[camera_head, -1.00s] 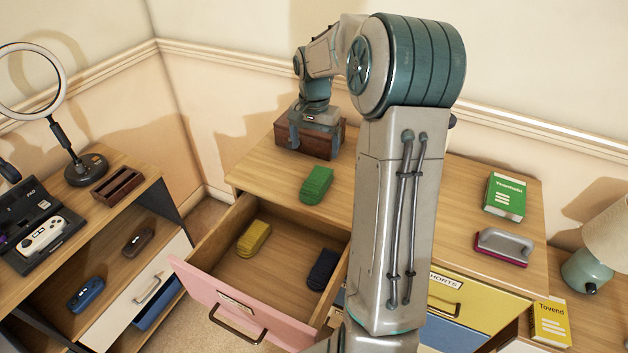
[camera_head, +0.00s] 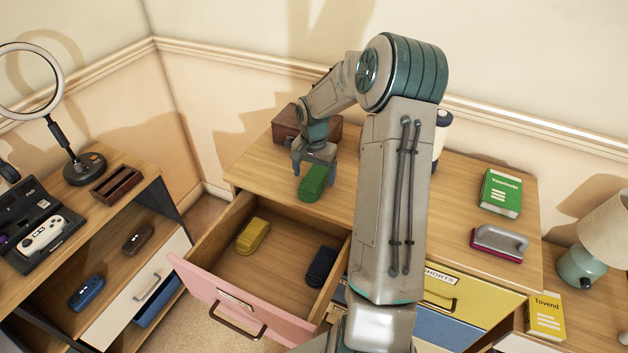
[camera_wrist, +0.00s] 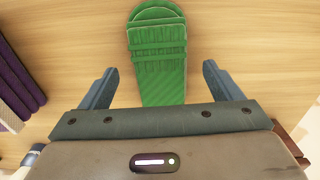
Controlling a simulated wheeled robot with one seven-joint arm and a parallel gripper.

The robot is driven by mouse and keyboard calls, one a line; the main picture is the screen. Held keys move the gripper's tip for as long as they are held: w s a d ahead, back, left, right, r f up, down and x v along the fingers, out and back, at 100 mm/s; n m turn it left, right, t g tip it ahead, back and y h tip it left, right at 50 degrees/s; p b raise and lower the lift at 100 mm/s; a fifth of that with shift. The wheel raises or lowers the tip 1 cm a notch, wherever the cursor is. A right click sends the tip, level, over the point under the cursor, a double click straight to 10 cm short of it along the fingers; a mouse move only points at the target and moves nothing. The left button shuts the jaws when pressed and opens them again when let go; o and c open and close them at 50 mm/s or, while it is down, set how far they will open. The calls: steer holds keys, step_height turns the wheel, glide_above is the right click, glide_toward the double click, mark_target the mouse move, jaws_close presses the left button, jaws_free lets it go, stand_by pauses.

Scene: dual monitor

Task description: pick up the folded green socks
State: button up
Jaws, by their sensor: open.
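The folded green socks (camera_head: 313,183) lie on the wooden dresser top, near its front edge above the open drawer. My gripper (camera_head: 314,172) is over the back end of the socks, with its fingers pointing down. In the wrist view the green socks (camera_wrist: 158,60) run lengthwise away from me, and their near end lies between the two spread fingers of my gripper (camera_wrist: 160,88). There is a gap on both sides, and neither finger touches the socks. How high the fingertips are above the dresser top is hard to tell.
The open pink-fronted drawer (camera_head: 240,309) holds yellow socks (camera_head: 253,236) and dark blue socks (camera_head: 321,267). A brown wooden box (camera_head: 288,124) stands behind my gripper.

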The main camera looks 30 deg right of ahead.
step_height(320, 180, down, 2)
steer(key=shift+f, duration=0.1)
steer(key=c, duration=1.1)
steer(key=shift+o, duration=0.2)
